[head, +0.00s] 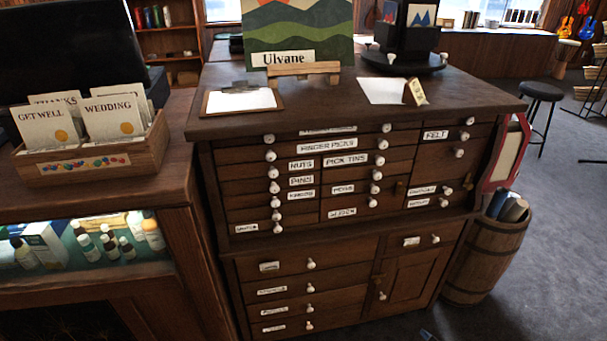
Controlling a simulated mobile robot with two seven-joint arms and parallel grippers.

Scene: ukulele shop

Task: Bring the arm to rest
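Neither of my grippers shows clearly in the head view. A small dark bluish shape (428,335) is cut off at the bottom edge, and I cannot tell what it is. A dark wooden cabinet (340,252) with many labelled drawers and white knobs stands in front of me. Its drawers look shut. No arm of mine is seen over the cabinet top or touching the drawers.
The cabinet top holds a clipboard (240,101), a painted picture (298,35), a paper (383,91) and a dark stand (405,40). At left, a card box (92,165) sits on a counter. A barrel (487,256) stands right; grey floor (567,230) is open beyond.

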